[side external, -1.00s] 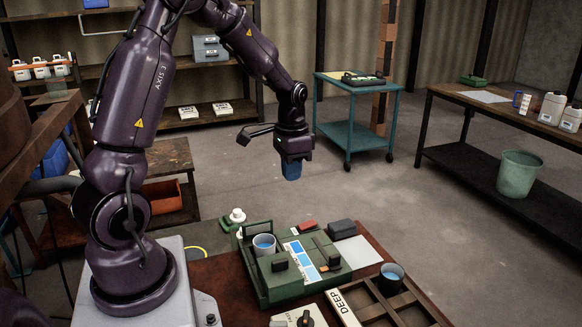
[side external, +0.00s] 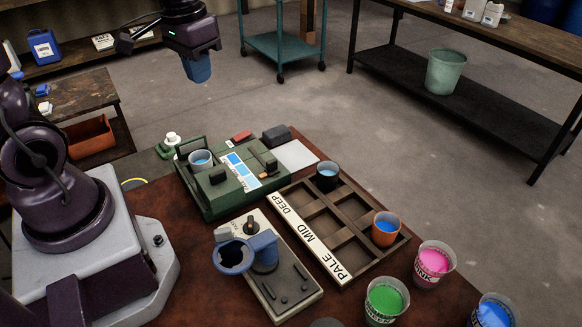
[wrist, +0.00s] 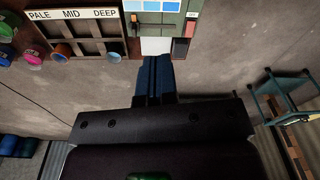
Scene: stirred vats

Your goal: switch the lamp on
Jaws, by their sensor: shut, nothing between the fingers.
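A green bench unit (side external: 225,190) stands at the back of the brown table, with a blue-shaded strip (side external: 240,168) on top. A red switch-like block (side external: 241,136) sits at its far side beside a small white label. In the wrist view a red part (wrist: 190,28) shows near a label (wrist: 192,14) that seems to read OFF. I cannot make out a lamp itself or whether it is lit. My gripper (side external: 197,75) hangs pointing down, above and beyond the unit, touching nothing. In the wrist view my blue fingers (wrist: 153,75) are together and empty.
A PALE/MID/DEEP tray (side external: 315,228) holds black and orange cups. A grey dial device (side external: 285,287) and several paint cups stand nearer.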

